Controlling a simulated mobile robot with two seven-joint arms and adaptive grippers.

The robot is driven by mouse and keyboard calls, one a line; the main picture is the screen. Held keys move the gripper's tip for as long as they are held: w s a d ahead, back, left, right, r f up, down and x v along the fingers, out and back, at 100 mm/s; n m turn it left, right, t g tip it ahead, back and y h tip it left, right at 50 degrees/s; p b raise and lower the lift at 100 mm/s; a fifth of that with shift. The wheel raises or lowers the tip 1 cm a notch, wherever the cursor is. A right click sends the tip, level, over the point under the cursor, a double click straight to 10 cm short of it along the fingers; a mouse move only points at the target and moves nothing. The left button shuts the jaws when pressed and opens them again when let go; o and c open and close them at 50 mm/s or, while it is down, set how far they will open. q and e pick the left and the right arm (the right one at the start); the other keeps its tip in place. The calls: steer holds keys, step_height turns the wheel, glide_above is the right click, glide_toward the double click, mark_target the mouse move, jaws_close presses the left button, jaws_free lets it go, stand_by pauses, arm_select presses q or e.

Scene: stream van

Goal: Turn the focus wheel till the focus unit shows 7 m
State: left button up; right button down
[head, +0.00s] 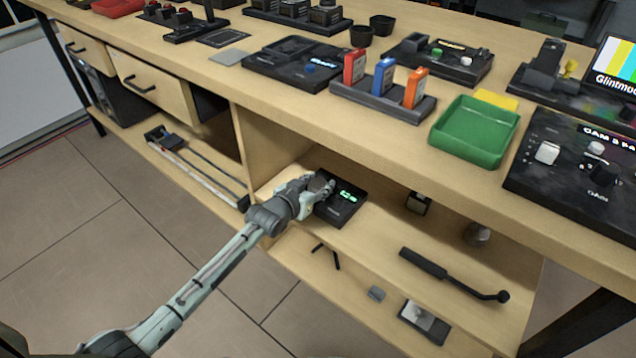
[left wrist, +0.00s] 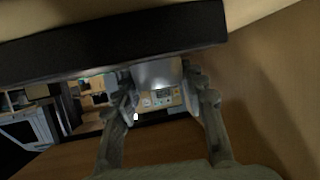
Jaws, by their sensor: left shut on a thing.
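The focus unit (head: 340,212) is a black box with a lit green display (head: 348,195), standing on the shelf under the bench. The display's reading is too small to make out. My left gripper (head: 318,185) reaches in from the left and is at the unit's left part, where its fingers cover the focus wheel in the head view. In the left wrist view the gripper (left wrist: 163,98) is shut on a grey block-like part, seemingly the focus wheel (left wrist: 157,72), below a dark body (left wrist: 110,42). My right gripper is not in view.
The wooden bench top (head: 270,103) overhangs the shelf close above my gripper. A black handle (head: 450,272) and a small grey box (head: 424,320) lie on the lower boards. A green tray (head: 475,130) stands on the bench top. The floor at left is clear.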

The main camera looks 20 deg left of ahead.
arm_select(q)
steer(key=o, duration=1.2)
steer(key=shift+c, duration=0.2)
steer(key=v, duration=1.2)
steer(key=shift+d+r, duration=0.1)
steer(key=shift+r, duration=0.05)
steer(key=s+a+f+g+y, duration=0.1)
steer(key=s+a+f+g, duration=0.1)
steer(key=s+f, duration=0.45)
steer(key=s+a+f+g+y, duration=0.1)
steer(key=s+f+g, duration=0.2)
steer(key=f, duration=0.7)
steer(key=s+a+f+g+y, duration=0.1)
steer(key=s+f+g, duration=0.2)
steer(key=s+f, duration=0.4)
steer(key=s+a+f+g+y, duration=0.1)
steer(key=s+a+f+g, duration=0.1)
steer(key=s+f, duration=0.5)
steer(key=s+g, duration=0.1)
steer(key=s, duration=0.5)
steer(key=shift+s+f, duration=0.3)
steer(key=shift+s, duration=0.1)
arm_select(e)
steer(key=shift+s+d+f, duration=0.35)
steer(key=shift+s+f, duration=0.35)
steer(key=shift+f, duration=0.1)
arm_select(q)
steer(key=shift+w, duration=0.1)
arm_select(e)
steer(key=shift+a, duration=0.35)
